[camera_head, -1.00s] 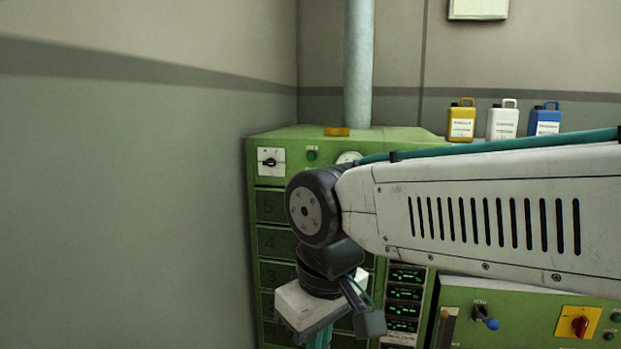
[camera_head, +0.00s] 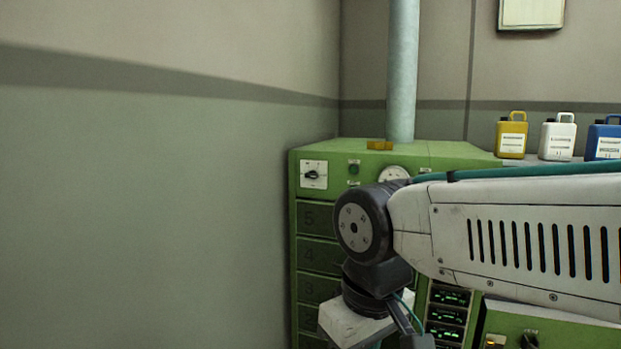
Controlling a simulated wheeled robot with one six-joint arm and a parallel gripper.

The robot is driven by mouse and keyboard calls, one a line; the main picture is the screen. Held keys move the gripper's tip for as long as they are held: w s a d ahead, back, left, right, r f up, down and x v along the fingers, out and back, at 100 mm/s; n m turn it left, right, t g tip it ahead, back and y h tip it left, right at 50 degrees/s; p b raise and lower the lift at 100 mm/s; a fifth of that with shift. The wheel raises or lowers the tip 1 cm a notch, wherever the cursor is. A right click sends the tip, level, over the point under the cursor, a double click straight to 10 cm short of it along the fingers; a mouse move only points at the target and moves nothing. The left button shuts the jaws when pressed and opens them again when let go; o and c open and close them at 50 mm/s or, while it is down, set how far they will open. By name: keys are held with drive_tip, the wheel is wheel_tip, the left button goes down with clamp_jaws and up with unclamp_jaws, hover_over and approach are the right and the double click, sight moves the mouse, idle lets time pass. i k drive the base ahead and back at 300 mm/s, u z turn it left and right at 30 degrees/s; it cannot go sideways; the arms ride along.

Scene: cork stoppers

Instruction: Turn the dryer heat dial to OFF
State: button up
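A black dial on a white square plate (camera_head: 314,175) is at the upper left of the front of the green dryer cabinet (camera_head: 450,150). The dial's pointer (camera_head: 312,175) lies roughly sideways; its markings are too small to read. My arm reaches in from the right, in front of the cabinet, with its wrist below and to the right of the dial. The wrist points down, and my gripper's fingers are below the bottom edge of the picture. Nothing touches the dial.
Numbered drawers (camera_head: 317,217) run down below the dial. A green button (camera_head: 353,169) and a round gauge (camera_head: 394,174) sit right of it. Yellow (camera_head: 511,136), white (camera_head: 557,138) and blue (camera_head: 604,140) jugs stand right. A plain wall is left.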

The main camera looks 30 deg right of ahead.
sight(312, 175)
drive_tip(key=u, duration=1.9)
drive_tip(key=k, duration=1.1)
drive_tip(key=z, duration=1.9)
drive_tip(key=i, duration=1)
